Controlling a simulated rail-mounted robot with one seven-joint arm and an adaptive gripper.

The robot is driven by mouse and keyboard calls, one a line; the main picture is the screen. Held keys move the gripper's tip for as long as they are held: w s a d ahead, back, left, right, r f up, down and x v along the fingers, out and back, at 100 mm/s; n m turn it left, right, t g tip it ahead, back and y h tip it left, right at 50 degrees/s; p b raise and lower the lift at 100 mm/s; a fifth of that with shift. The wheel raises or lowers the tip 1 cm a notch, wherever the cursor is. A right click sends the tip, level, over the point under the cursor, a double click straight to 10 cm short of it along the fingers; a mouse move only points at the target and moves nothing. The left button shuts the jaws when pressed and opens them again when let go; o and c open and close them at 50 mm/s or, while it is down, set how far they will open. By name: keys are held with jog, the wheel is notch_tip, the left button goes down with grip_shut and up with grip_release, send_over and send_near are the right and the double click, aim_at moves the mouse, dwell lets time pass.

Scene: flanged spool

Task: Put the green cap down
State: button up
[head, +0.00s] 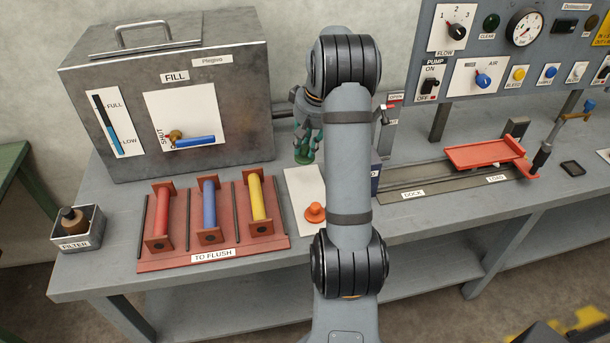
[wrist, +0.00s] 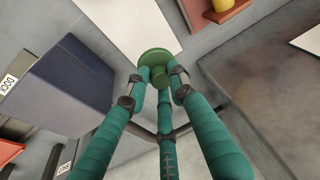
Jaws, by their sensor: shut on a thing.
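My gripper (head: 306,143) has teal fingers and hangs fingers-down behind my arm, to the right of the metal tank. In the wrist view my gripper (wrist: 162,78) is shut on the green cap (wrist: 153,57), a round flanged piece at the fingertips. The cap's lower part (head: 304,157) also shows in the head view, low over the bench at the far end of the white sheet (head: 299,180). I cannot tell whether it touches the surface. An orange cap (head: 314,213) lies on the near part of the sheet; my arm hides the sheet's right side.
The tank (head: 230,120) stands close on the left. A red rack (head: 273,242) with red, blue and yellow spools is at the front left. A dark blue box (wrist: 75,90) stands nearby, mostly hidden by my arm in the head view. A red tray (head: 485,154) sits on the right-hand track.

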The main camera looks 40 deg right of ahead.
notch_tip(320, 180, down, 8)
jog(key=shift+f, duration=0.2)
jog(key=shift+f, duration=0.1)
jog(key=shift+f, duration=0.15)
jog(key=o, duration=1.1)
jog(key=shift+c, duration=0.2)
jog(key=shift+r, duration=0.6)
jog(key=v, duration=1.1)
jog(key=shift+s, duration=0.15)
